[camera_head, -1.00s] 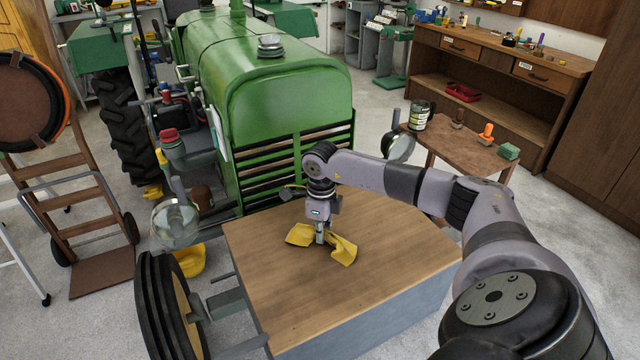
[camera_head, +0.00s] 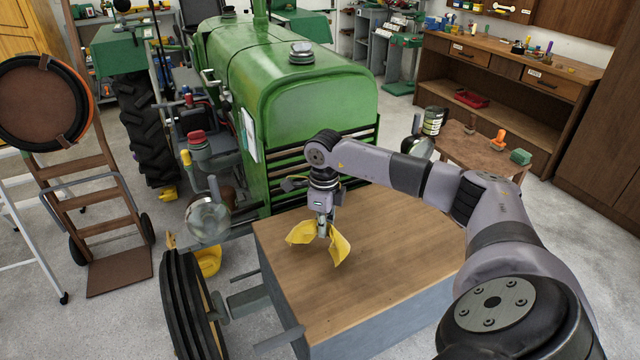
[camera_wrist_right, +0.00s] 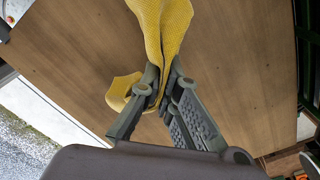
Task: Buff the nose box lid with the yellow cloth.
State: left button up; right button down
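The nose box lid (camera_head: 385,265) is a flat brown wooden top on a grey box at the tractor's front. My right gripper (camera_head: 323,230) points down over the lid's far left part and is shut on the yellow cloth (camera_head: 340,248). The cloth hangs from the fingertips in two flaps and looks raised a little off the lid. In the right wrist view the fingers (camera_wrist_right: 163,95) pinch the cloth (camera_wrist_right: 165,25), with the bare lid (camera_wrist_right: 60,45) behind. Any remaining contact between cloth and lid is unclear. My left gripper is not in view.
The green tractor (camera_head: 310,95) stands right behind the lid, with a headlight (camera_head: 208,218) to the left and a front wheel (camera_head: 188,305) near the lid's left side. A small side table (camera_head: 465,150) with a can and small items stands at the right. The lid is otherwise clear.

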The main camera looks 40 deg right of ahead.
notch_tip(320, 180, up, 6)
jog(key=p, duration=0.2)
jog(key=shift+r, duration=0.15)
